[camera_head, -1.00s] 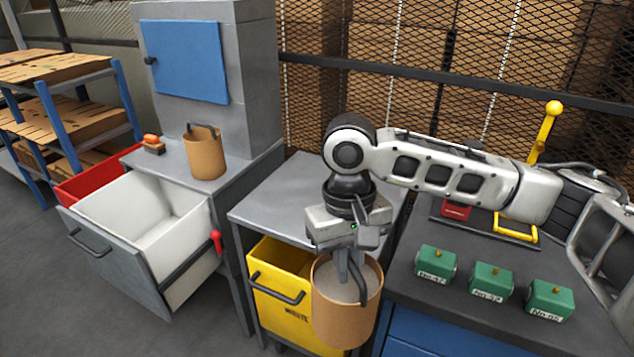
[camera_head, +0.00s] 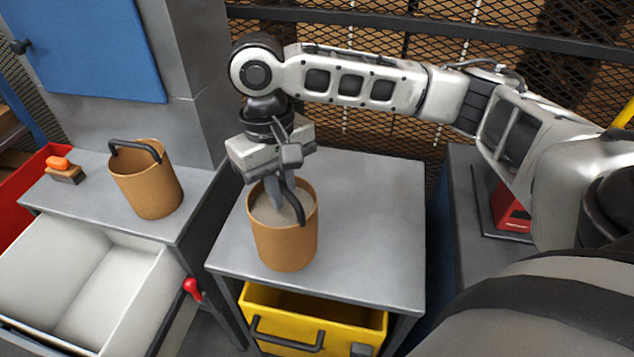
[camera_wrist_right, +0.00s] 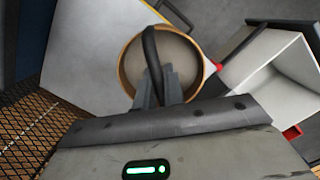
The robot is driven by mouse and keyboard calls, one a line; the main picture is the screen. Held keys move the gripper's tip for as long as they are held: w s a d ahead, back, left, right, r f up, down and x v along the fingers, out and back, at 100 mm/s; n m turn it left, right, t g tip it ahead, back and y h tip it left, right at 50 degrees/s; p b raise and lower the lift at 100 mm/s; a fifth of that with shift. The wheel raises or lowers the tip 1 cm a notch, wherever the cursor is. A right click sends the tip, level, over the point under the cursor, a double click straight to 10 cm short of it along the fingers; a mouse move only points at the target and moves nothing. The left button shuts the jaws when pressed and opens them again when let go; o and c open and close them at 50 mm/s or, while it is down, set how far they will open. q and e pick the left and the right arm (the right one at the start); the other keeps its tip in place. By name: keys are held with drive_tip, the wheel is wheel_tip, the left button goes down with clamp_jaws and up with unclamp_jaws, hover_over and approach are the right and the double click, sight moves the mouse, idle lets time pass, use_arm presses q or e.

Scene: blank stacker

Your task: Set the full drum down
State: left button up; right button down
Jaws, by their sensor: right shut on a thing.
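The full drum (camera_head: 285,245) is an orange-brown cylinder with grey material inside and a dark bail handle. In the head view it is upright over the left part of the grey side table (camera_head: 375,215). I cannot tell whether its base touches the top. My right gripper (camera_head: 275,195) is above the drum, shut on its handle. The wrist view also shows the drum (camera_wrist_right: 180,60) with the handle between the fingers (camera_wrist_right: 160,90). A second drum (camera_head: 148,190), with its handle up, stands on the machine's ledge at left. My left gripper is not in view.
An open white drawer (camera_head: 100,285) juts out at lower left, with a red lever (camera_head: 192,289) beside it. A yellow bin (camera_head: 300,318) is under the side table. An orange-topped brush (camera_head: 62,170) lies on the ledge. The table's right half is clear.

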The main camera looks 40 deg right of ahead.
drive_tip(key=w+a+r+n+t+b, duration=0.1)
drive_tip(key=w+a+r+n, duration=0.4)
drive_tip(key=n, duration=1)
drive_tip(key=w+a+r+n+t+b, duration=0.1)
drive_tip(key=w+a+r+n+t, duration=0.2)
drive_tip(key=w+n, duration=0.8)
use_arm(q)
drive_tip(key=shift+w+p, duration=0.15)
drive_tip(key=shift+p, duration=0.9)
use_arm(e)
drive_tip(key=s+d+f+n, duration=0.2)
drive_tip(key=s+d+f, duration=0.2)
drive_tip(key=d+f, duration=0.2)
drive_tip(key=s+d+f+n+g, duration=0.1)
drive_tip(key=s+d+f+n, duration=0.1)
drive_tip(key=s+d+f, duration=0.2)
wheel_tip(320, 180, down, 3)
drive_tip(key=shift+d+f+h, duration=0.15)
drive_tip(key=shift+d+h, duration=0.15)
drive_tip(key=shift+d, duration=0.7)
drive_tip(key=shift+s, duration=0.1)
drive_tip(key=c, duration=1.9)
unclamp_jaws()
drive_tip(key=shift+f, duration=0.2)
drive_tip(key=o, duration=0.4)
drive_tip(key=shift+s, duration=0.1)
